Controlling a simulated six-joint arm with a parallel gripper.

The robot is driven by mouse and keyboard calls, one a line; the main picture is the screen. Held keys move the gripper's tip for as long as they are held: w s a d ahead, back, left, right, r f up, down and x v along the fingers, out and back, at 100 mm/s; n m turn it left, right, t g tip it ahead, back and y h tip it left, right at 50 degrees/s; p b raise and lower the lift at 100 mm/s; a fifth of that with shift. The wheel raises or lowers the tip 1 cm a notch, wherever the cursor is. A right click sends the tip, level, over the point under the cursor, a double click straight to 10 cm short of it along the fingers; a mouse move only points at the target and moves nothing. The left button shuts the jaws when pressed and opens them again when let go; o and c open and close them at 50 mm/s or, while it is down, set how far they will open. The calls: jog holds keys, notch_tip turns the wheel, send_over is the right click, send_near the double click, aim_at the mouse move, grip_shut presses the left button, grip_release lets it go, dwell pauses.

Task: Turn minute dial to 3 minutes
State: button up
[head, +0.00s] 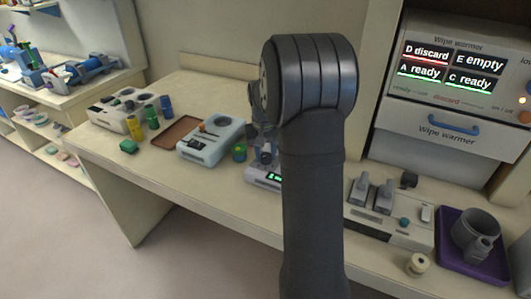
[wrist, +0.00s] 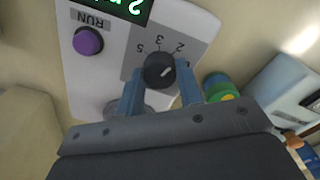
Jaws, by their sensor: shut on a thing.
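The minute dial (wrist: 159,70) is a dark round knob on a white panel, seen in the wrist view. The figures 5, 3 and 2 run around its far side. Its pale pointer mark slants up and right, to the 2's side of the 3. My gripper (wrist: 158,75) has its two blue fingers on either side of the knob, shut on it. A green display (wrist: 132,5) is cut off at the top edge and shows a 2. In the head view the timer unit (head: 258,179) is mostly hidden behind my arm.
A purple RUN button (wrist: 88,41) sits on the same panel, left of the dial. A green and blue container (wrist: 219,88) stands close to the right finger. In the head view, a purple tray (head: 447,257) holds a grey cup at the right.

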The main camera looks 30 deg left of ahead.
aim_at(264, 156)
jog(key=n, duration=0.4)
jog(key=shift+n, duration=2.2)
jog(key=o, duration=1)
jog(key=shift+c, duration=0.2)
jog(key=shift+r, duration=0.1)
notch_tip(264, 156, up, 17)
jog(key=shift+s+r, duration=0.15)
jog(key=shift+s, duration=0.25)
